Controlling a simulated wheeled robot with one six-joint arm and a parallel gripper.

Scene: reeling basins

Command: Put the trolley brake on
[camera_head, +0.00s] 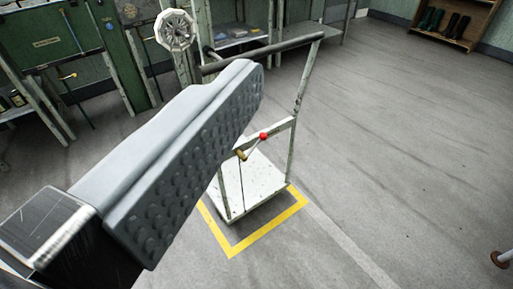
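The trolley (258,190) stands on the grey floor in the middle of the view. It has a pale, worn platform, upright posts and a dark push bar (285,46) across the top. A small lever with a red knob (263,136) and a brass-coloured end sits at the crossbar of its frame; it looks like the brake lever. My gripper (248,85) shows as one big grey finger with a studded face, in front of the trolley. It hides the trolley's left side. A second finger cannot be made out, and nothing held is visible.
A yellow line (252,240) on the floor frames the trolley's base. Green cabinets and benches (50,45) stand at the back left, with a pale round handwheel (175,29). A boot shelf (453,20) stands at the back right. The floor on the right is mostly clear.

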